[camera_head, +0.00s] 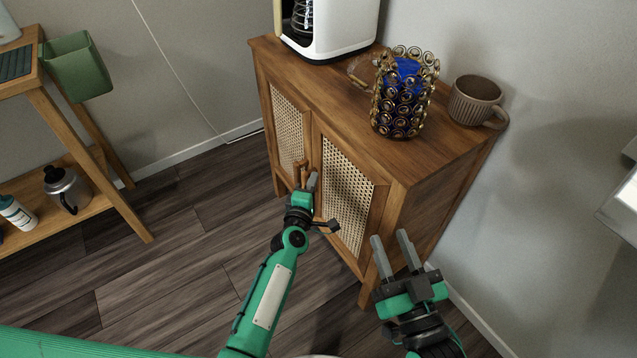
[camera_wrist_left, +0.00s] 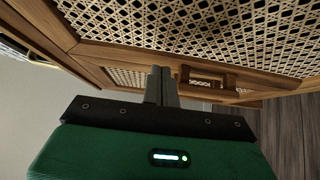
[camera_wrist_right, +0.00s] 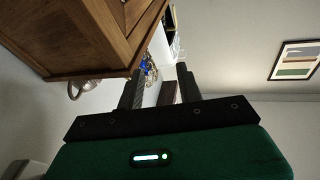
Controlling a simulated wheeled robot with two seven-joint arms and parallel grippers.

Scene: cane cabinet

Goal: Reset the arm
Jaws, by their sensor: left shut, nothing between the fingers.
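My left gripper (camera_head: 311,180) is in front of the cane cabinet's doors, close to the wooden handles (camera_head: 298,171). Its fingers are together with nothing between them; they also show together in the left wrist view (camera_wrist_left: 161,70), with a handle (camera_wrist_left: 205,80) to their right. Whether the fingers touch the cabinet is unclear. My right gripper (camera_head: 390,236) is open and empty, in front of the cabinet's right front corner. Its parted fingers show in the right wrist view (camera_wrist_right: 158,75). The cabinet (camera_head: 430,190) has cane panels (camera_head: 347,198) in its doors.
On the cabinet top are a white coffee machine (camera_head: 340,25), a blue vessel with gold rings (camera_head: 403,95) and a ribbed brown mug (camera_head: 475,100). A wooden shelf (camera_head: 120,200) with a kettle (camera_head: 66,188) stands left. Floor between shelf and cabinet is clear.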

